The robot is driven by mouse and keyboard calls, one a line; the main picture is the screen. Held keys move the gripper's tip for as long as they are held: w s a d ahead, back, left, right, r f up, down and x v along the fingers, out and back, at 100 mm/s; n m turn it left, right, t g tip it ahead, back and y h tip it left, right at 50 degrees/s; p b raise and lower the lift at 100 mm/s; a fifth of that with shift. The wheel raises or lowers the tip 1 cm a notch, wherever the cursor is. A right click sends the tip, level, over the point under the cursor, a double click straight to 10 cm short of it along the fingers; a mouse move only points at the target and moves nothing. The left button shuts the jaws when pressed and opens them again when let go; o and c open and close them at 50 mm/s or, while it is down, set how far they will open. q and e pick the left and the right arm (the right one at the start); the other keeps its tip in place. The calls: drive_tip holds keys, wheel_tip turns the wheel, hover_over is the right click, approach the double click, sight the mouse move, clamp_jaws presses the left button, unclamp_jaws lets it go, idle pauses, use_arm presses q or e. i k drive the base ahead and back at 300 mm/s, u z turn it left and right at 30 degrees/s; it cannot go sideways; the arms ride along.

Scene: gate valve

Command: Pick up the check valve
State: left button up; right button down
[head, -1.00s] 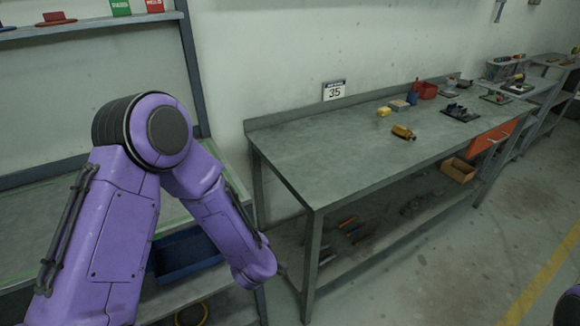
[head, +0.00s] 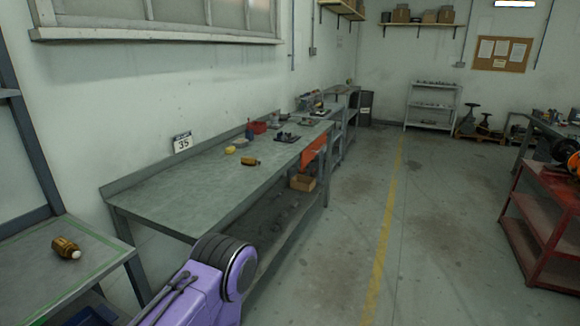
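A small brass-coloured fitting with a pale round end (head: 65,248) lies on the green-lined bench at the lower left. Another brass-yellow fitting (head: 250,161) lies on the long grey bench under the 35 sign. Both are small in view, and I cannot tell for certain which one is the check valve. A purple link of my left arm shows at the bottom, in front of the long bench. Neither of my grippers is in view.
The long grey bench (head: 180,192) has a clear near half; a yellow block (head: 230,149), a red bin (head: 257,127) and dark parts (head: 287,137) stand farther along. A red cart (head: 545,225) stands at right. The floor between is open.

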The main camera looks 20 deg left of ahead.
sight(245, 161)
drive_tip(key=z, duration=0.1)
drive_tip(key=i, duration=3.15)
drive_tip(key=u, duration=1.2)
drive_tip(key=i, duration=0.8)
drive_tip(key=u, duration=0.95)
